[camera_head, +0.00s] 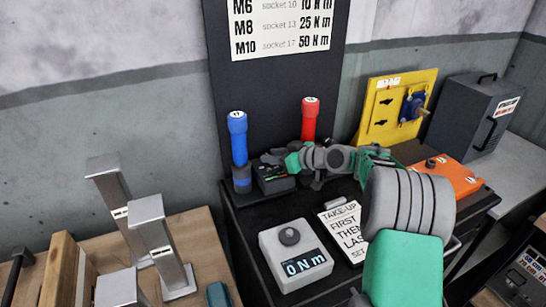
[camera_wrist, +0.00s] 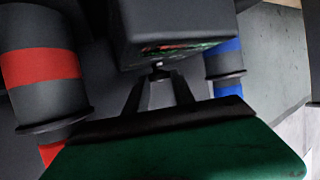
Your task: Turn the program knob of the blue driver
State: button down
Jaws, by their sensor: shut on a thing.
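The blue driver (camera_head: 237,140) stands upright at the back left of the black bench, with its blue band also in the wrist view (camera_wrist: 228,90). A dark box with a small lit display (camera_head: 273,180) sits just right of its base; it fills the top middle of the wrist view (camera_wrist: 185,20). My gripper (camera_head: 272,157) reaches in from the right at the top of this box. In the wrist view its two fingers (camera_wrist: 160,76) close together around the small dark program knob (camera_wrist: 159,67) at the box, mostly hidden between the tips.
The red driver (camera_head: 309,120) stands close behind my wrist, and at the left in the wrist view (camera_wrist: 42,65). A grey 0 N m meter (camera_head: 297,262) and a take-up card (camera_head: 340,228) lie in front. A yellow panel (camera_head: 375,105) and orange box (camera_head: 460,180) are right.

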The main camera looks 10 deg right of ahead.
jog(key=c, duration=1.1)
grip_release()
jog(key=v, duration=0.8)
jog(key=shift+w+b, duration=0.1)
jog(key=shift+b, duration=0.3)
jog(key=shift+a, duration=0.1)
jog(key=shift+w+a, duration=0.1)
